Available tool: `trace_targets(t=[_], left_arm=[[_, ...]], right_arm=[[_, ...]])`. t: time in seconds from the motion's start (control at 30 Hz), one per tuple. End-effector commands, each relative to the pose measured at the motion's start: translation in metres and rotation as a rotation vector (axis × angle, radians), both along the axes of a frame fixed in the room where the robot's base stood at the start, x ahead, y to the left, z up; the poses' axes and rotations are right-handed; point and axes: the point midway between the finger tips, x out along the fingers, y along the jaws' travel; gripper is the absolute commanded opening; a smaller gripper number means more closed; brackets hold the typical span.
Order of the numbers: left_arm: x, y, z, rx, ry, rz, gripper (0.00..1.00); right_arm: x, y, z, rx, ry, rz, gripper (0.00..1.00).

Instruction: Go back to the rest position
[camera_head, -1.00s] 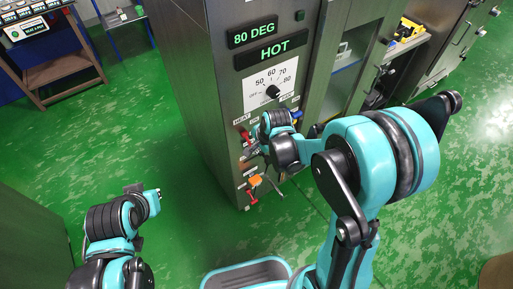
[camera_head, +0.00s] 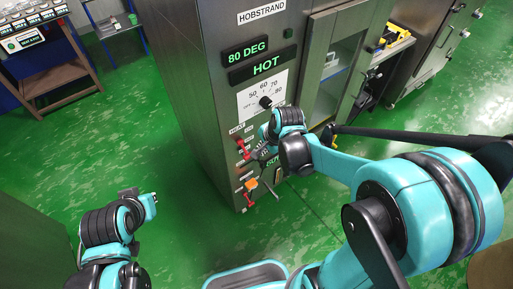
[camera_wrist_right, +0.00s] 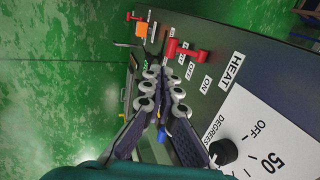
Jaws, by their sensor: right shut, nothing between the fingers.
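My right gripper (camera_head: 262,154) is in front of the grey cabinet's panel, beside the upper red lever (camera_head: 242,148) and below the temperature dial (camera_head: 265,102). In the right wrist view its fingers (camera_wrist_right: 163,72) are shut with nothing between them, apart from the red HEAT lever (camera_wrist_right: 187,50). The black dial knob (camera_wrist_right: 223,152) is at the lower right there. My left gripper (camera_head: 138,195) is at the lower left over the green floor, away from the cabinet. Its fingertips are too small to judge.
The grey cabinet (camera_head: 190,70) reads "80 DEG" and "HOT". An orange-and-red lever (camera_head: 250,187) is low on its panel and also shows in the wrist view (camera_wrist_right: 141,30). A brown stand (camera_head: 55,78) is at the back left. Green floor (camera_head: 170,150) is open left of the cabinet.

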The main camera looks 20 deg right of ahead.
Motion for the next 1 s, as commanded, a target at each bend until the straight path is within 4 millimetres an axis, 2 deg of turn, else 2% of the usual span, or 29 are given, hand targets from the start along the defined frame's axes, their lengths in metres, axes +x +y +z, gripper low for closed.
trace_targets(t=[0.03,0.17,0.57,0.77,1.0], left_arm=[[0.0,0.0,0.006,0.0,0.0,0.0,0.0],[0.0,0.0,0.009,0.0,0.0,0.0,0.0],[0.0,0.0,0.009,0.0,0.0,0.0,0.0],[0.0,0.0,0.003,0.0,0.0,0.0,0.0],[0.0,0.0,-0.005,0.0,0.0,0.0,0.0]], right_arm=[[-0.005,-0.002,0.009,0.0,0.0,-0.001,0.0],[-0.012,-0.004,0.019,0.0,0.0,-0.001,0.0],[-0.018,-0.005,0.025,-0.015,-0.01,0.028,0.0],[-0.047,-0.005,0.05,-0.162,-0.102,0.281,0.0],[-0.099,-0.008,0.076,-0.454,-0.236,0.729,0.0]])
